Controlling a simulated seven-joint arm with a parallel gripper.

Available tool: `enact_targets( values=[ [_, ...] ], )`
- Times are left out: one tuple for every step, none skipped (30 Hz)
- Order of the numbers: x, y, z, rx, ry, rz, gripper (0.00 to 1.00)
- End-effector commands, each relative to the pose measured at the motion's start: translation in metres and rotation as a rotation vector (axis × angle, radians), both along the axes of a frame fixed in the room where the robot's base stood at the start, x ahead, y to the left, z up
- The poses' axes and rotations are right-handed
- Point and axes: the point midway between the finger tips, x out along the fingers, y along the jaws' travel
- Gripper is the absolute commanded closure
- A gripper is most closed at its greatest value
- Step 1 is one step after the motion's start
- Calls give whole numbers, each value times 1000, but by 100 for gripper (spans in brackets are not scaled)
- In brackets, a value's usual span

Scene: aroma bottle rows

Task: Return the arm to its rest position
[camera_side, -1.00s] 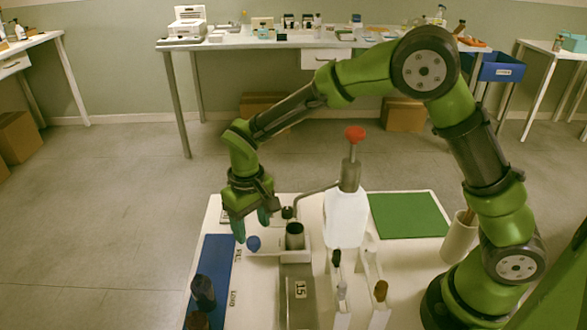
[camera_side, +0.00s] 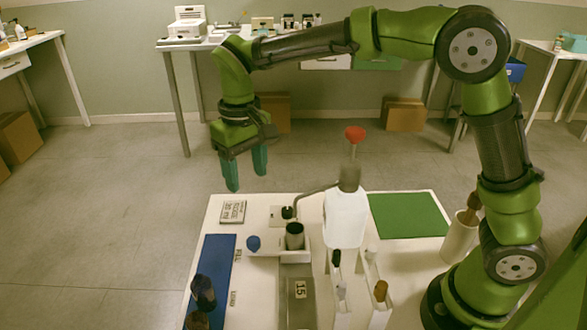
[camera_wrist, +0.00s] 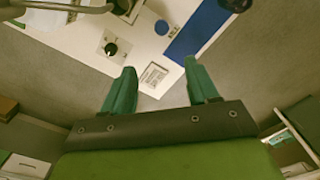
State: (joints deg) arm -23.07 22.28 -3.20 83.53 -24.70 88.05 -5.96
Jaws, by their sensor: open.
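My green arm rises from the right side of the work table (camera_side: 260,205) and reaches left over it. My gripper (camera_side: 246,178) is open and empty, with teal fingers pointing down, in the air above the table's far left corner. In the wrist view, the two fingers of my gripper (camera_wrist: 162,95) stand apart with nothing between them. A small printed card (camera_side: 233,212) lies on the table below them; it also shows in the wrist view (camera_wrist: 154,75).
A blue mat (camera_side: 215,260) holds dark bottles at left. A green mat (camera_side: 410,215) lies at right. The air around my gripper is clear.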

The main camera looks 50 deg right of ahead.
Motion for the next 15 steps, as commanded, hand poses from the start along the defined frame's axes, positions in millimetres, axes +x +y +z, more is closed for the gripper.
enact_targets(
  values=[
    [0,0,0,0,0,-1,41],
    [0,0,0,0,-2,-1,41],
    [2,0,0,1,-9,1,41],
    [3,1,-1,3,-15,2,41],
    [2,1,-6,5,-14,5,41],
    [-2,0,-13,8,-10,9,41],
    [-6,0,-14,15,-13,11,41],
    [-10,-3,-14,24,-20,11,41],
    [-17,-7,-12,41,-34,5,41],
    [-23,-12,-10,54,-48,-1,41],
    [-29,-17,-7,70,-64,-11,41],
    [-39,-24,-3,90,-86,-24,41],
    [-45,-30,1,105,-105,-35,41],
    [-53,-35,4,120,-125,-47,41],
    [-63,-43,9,140,-152,-64,41]
  ],
)
